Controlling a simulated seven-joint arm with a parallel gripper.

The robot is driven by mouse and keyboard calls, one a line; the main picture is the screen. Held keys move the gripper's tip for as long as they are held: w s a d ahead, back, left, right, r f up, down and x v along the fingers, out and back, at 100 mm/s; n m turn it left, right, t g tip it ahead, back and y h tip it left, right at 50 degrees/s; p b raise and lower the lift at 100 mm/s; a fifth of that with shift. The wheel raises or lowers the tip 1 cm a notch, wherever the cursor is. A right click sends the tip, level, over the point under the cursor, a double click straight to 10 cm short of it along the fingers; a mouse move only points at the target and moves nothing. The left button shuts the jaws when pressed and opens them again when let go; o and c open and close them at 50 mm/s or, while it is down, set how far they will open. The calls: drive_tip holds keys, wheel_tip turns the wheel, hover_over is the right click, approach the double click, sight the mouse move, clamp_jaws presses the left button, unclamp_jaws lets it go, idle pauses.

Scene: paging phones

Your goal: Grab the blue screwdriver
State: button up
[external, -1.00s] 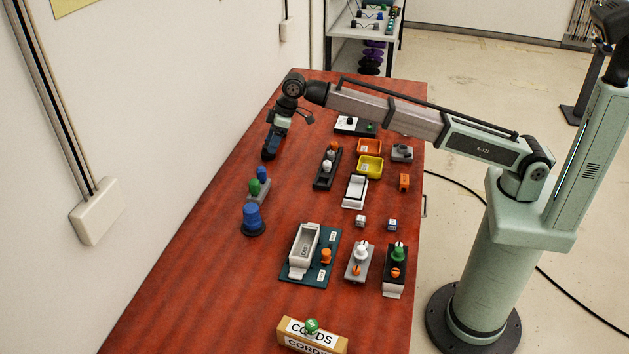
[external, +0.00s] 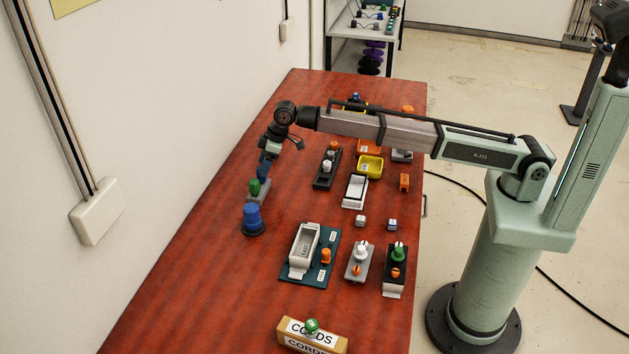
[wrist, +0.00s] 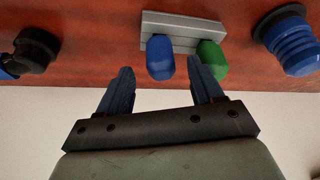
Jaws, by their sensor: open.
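The blue screwdriver (wrist: 160,58) stands with its rounded blue handle in a grey holder (wrist: 182,22), beside a green-handled screwdriver (wrist: 212,60). In the external view, the green handle (external: 254,187) and grey holder (external: 259,197) show, but my gripper (external: 264,172) largely covers the blue handle. My gripper is open and empty in the wrist view (wrist: 162,75). The blue handle lies ahead of the gap between its two dark blue fingers. The right fingertip appears near the space between the blue and green handles. I cannot tell whether it touches either.
A round blue knob on a black base (external: 252,218) stands close to the holder; a ribbed blue piece (wrist: 292,45) shows in the wrist view. A black-and-blue piece (wrist: 35,48) lies on the other side. The wall runs beside the table (external: 190,270), whose front left is clear.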

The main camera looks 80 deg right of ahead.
drive_tip(key=x, duration=0.4)
drive_tip(key=shift+w+a+f, duration=0.1)
drive_tip(key=shift+w+a, duration=0.1)
drive_tip(key=shift+w, duration=0.05)
drive_tip(key=c, duration=1.1)
